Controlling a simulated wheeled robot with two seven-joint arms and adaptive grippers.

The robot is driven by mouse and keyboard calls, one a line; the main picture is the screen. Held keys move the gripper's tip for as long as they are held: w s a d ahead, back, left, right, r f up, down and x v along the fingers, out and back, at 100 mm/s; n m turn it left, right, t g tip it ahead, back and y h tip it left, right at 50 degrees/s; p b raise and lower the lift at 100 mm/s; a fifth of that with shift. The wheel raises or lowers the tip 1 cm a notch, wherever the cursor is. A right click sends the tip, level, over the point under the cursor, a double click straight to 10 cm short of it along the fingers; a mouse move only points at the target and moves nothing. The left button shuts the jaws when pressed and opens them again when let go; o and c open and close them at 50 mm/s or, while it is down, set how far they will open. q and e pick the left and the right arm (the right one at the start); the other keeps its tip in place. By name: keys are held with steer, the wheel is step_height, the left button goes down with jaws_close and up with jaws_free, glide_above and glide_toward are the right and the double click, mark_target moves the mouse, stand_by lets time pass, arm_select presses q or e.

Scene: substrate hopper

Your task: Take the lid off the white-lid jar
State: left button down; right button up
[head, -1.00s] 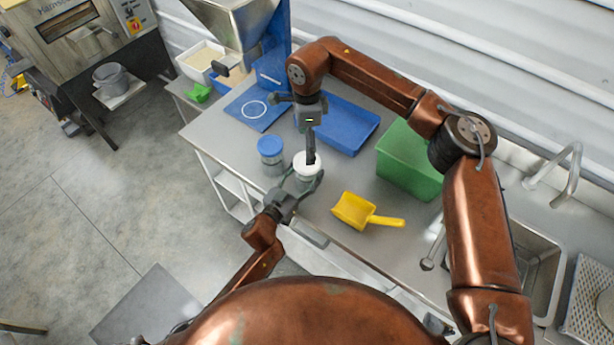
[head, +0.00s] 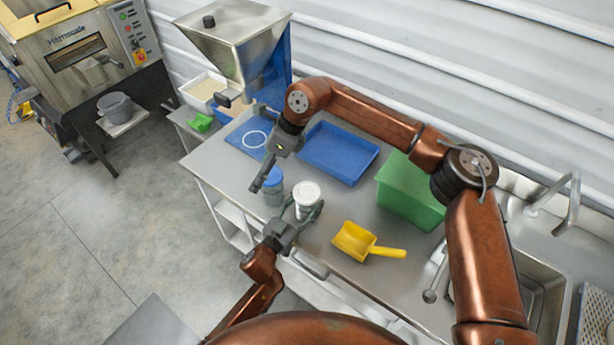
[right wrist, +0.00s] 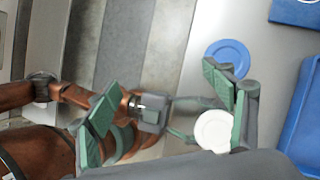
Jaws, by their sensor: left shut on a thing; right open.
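The jar with the white lid (head: 307,194) stands upright near the front edge of the steel table. Its lid is on it, and the lid shows from above in the right wrist view (right wrist: 213,130). My left gripper (head: 299,211) is shut around the jar body from the front. My right gripper (head: 266,177) is open and empty, above and to the left of the white lid, partly in front of the blue-lid jar (head: 273,190). In the right wrist view its two green-padded fingers are spread, one overlapping the edge of the white lid.
A yellow scoop (head: 353,240) lies to the right of the jars. A blue tray (head: 340,152) and a green bin (head: 410,190) stand behind. A metal hopper (head: 232,45) and a blue plate with a white ring (head: 247,135) are at the back left. A sink is at right.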

steer(key=s+a+r+m+y, duration=0.2)
steer(key=a+r+m+y, duration=0.35)
steer(key=a+r, duration=0.3)
steer(key=w+a+r+m+t+y, duration=0.2)
steer(key=r+m+y, duration=0.1)
steer(key=r+m, duration=0.55)
steer(key=w+a+r+m+t+y, duration=0.1)
steer(key=w+r+m+y, duration=0.25)
steer(key=r+m, duration=0.5)
steer(key=w+d+r+m+t, duration=0.4)
steer(key=w+m+t, duration=0.3)
steer(key=m, duration=0.6)
steer(key=w+d+f+m+t+h, duration=0.1)
steer(key=w+f+m+h, duration=0.1)
steer(key=m, duration=0.2)
steer(key=w+d+f+m+t+h, duration=0.1)
steer(key=w+d+f+m+h, duration=0.1)
steer(key=w+m, duration=0.1)
steer(key=w+d+f+m+h, duration=0.2)
steer(key=m, duration=0.4)
steer(key=shift+w+t, duration=0.3)
steer(key=shift+t, duration=0.1)
steer(key=m+g+h, duration=1.2)
steer(key=m, duration=0.7)
glide_above(307, 191)
step_height(307, 191, down, 28)
steer(key=shift+w+a+f, duration=0.1)
steer(key=shift+w, duration=0.05)
steer(key=shift+s+f, duration=0.25)
steer(key=shift+f, duration=3.8)
